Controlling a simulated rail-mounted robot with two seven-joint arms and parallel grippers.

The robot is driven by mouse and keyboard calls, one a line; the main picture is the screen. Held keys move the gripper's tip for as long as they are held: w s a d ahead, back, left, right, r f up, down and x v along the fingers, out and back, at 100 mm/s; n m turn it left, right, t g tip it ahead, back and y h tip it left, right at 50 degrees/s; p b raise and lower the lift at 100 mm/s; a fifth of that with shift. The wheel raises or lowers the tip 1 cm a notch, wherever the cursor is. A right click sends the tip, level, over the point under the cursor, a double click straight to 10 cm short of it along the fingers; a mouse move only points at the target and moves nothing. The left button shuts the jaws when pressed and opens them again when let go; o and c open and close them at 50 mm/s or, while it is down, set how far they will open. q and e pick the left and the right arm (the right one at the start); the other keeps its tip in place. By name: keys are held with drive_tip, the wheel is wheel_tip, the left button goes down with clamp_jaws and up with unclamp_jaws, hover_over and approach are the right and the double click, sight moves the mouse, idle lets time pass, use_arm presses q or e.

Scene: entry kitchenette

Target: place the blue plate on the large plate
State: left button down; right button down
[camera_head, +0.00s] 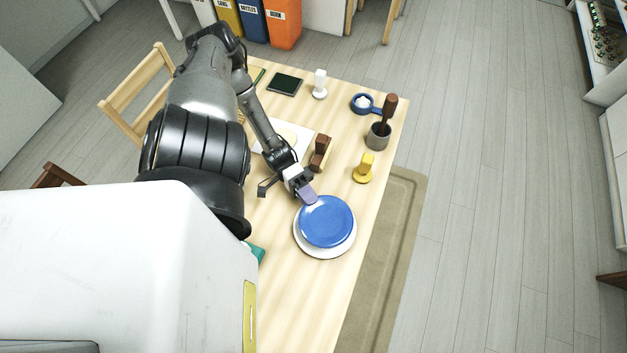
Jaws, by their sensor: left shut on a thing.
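The blue plate (327,221) is over the white large plate (322,254), a little off its centre towards the top. The large plate's pale rim shows mostly on the left and near sides. My left gripper (308,196) comes in from the upper left and is shut on the blue plate's upper-left rim. I cannot tell whether the blue plate rests on the large plate or is held just above it. My right gripper is not in view.
A brown-topped block (320,152), a yellow object (364,168), a grey cup (378,137) with a brown-handled tool and a blue pan-like item (363,104) stand farther up the wooden table (292,310). The table is bare on the near side of the plates.

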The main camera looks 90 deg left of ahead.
use_arm(q)
drive_tip(key=shift+f, duration=0.6)
drive_tip(key=shift+f, duration=0.1)
drive_tip(key=shift+f+b, duration=0.4)
drive_tip(key=shift+f, duration=0.1)
drive_tip(key=c, duration=1.3)
unclamp_jaws()
drive_tip(key=shift+a, duration=0.1)
drive_tip(key=shift+o, duration=0.2)
drive_tip(key=shift+r+p, duration=0.55)
drive_tip(key=shift+r, duration=0.2)
drive_tip(key=v, duration=0.7)
drive_tip(key=shift+s+a+f+b, duration=0.1)
drive_tip(key=shift+a+f+b, duration=0.05)
drive_tip(key=shift+b, duration=0.2)
